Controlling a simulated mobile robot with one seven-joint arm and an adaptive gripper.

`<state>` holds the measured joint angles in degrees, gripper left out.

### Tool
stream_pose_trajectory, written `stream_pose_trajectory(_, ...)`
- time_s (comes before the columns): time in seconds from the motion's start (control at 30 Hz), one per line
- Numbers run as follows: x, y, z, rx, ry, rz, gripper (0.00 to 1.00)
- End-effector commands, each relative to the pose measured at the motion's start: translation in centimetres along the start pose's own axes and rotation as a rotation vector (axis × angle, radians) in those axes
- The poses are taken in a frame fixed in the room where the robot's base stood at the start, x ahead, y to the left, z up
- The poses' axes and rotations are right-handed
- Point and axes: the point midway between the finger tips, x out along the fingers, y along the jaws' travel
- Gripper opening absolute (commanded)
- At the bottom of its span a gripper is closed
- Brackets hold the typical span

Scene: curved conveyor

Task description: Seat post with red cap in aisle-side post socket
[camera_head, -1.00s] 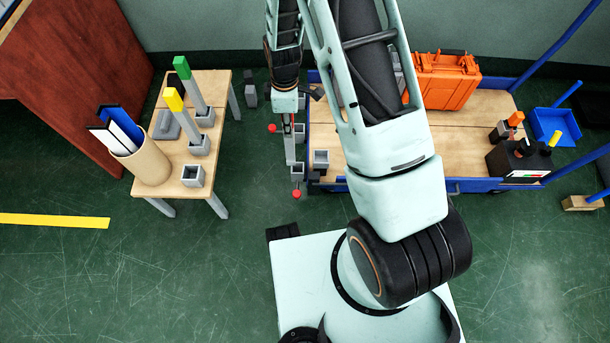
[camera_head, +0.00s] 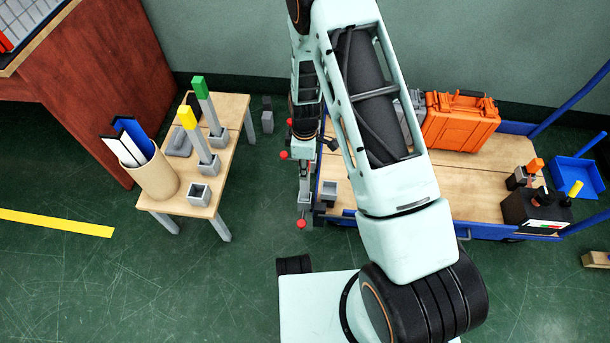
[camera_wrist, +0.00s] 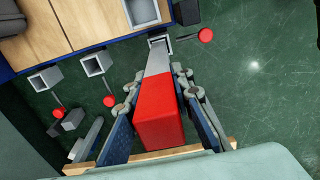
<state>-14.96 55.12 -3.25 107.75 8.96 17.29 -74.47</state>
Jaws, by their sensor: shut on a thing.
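The post with red cap (camera_wrist: 160,118) is between the fingers of my gripper (camera_wrist: 157,95) in the wrist view, its cap toward the camera. Its grey shaft (camera_wrist: 157,62) runs away to a grey square socket (camera_wrist: 160,40) at the cart's edge. The shaft's far end overlaps that socket's mouth; I cannot tell how deep it sits. In the head view my gripper (camera_head: 304,160) points down at the cart's left side, with the grey post (camera_head: 304,182) below it. The cap is hidden there. Two other grey sockets show empty, one in the middle (camera_wrist: 97,62) and one further left (camera_wrist: 45,78).
Red knobs (camera_head: 300,223) stick out beside the cart's sockets. The cart (camera_head: 395,190) carries an orange case (camera_head: 458,122) and a black box (camera_head: 537,211). A wooden table (camera_head: 232,150) at left holds yellow- and green-capped posts and an empty socket (camera_head: 200,194). Floor between is clear.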

Motion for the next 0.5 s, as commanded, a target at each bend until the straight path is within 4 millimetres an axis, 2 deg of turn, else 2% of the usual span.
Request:
stream_pose_trajectory(0.03,1.1,-0.1,0.1,0.000,-0.002,-0.003,0.00)
stream_pose_trajectory(0.17,2.9,-0.1,0.0,0.000,-0.001,-0.002,0.00)
stream_pose_trajectory(0.5,3.2,0.0,0.0,0.000,0.000,0.000,0.00)
